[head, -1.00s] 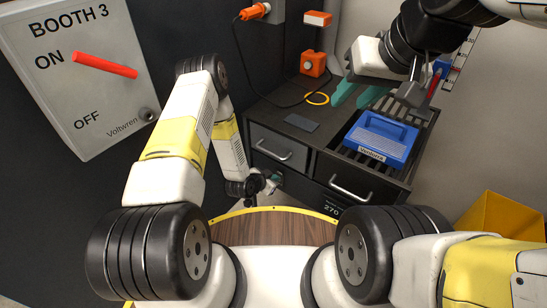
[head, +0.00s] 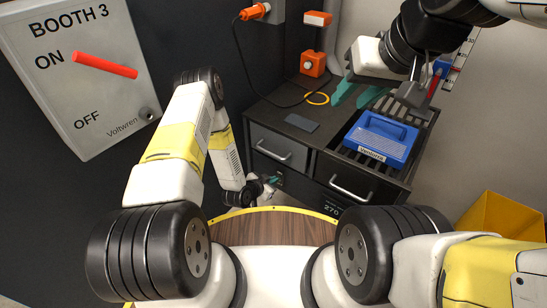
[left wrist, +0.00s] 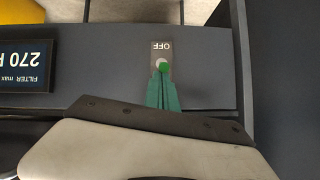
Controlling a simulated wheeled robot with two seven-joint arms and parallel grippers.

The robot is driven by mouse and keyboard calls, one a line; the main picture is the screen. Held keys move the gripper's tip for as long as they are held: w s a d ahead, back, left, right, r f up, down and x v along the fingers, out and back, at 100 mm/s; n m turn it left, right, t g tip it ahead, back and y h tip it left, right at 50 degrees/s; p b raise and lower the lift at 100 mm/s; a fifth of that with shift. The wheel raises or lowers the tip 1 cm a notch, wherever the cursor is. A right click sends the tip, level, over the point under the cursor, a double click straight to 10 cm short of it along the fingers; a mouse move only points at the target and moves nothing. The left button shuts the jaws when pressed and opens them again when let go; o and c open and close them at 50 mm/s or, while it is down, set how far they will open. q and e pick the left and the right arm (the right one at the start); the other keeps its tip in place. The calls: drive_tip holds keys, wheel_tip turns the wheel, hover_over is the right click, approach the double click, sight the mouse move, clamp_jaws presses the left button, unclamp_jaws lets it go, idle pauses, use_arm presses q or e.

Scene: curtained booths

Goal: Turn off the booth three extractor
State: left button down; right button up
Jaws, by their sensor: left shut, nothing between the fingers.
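A grey panel marked BOOTH 3 (head: 85,105) hangs at the left in the head view. Its red lever (head: 105,65) is beside ON, with OFF lower down. My right gripper (head: 356,95) is open above the cabinet.
A label reading 270 (left wrist: 25,68) is beside the OFF plate. A yellow bin (head: 500,235) stands at right. A round wooden top (head: 275,230) is in front.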

use_arm(q)
drive_tip(key=f+t, duration=0.1)
drive_tip(key=s+a+f+t+h, duration=0.1)
drive_tip(key=f, duration=0.1)
drive_tip(key=shift+s+h, duration=0.15)
drive_tip(key=shift+h, duration=0.15)
idle(0.3)
drive_tip(key=shift+r, duration=0.7)
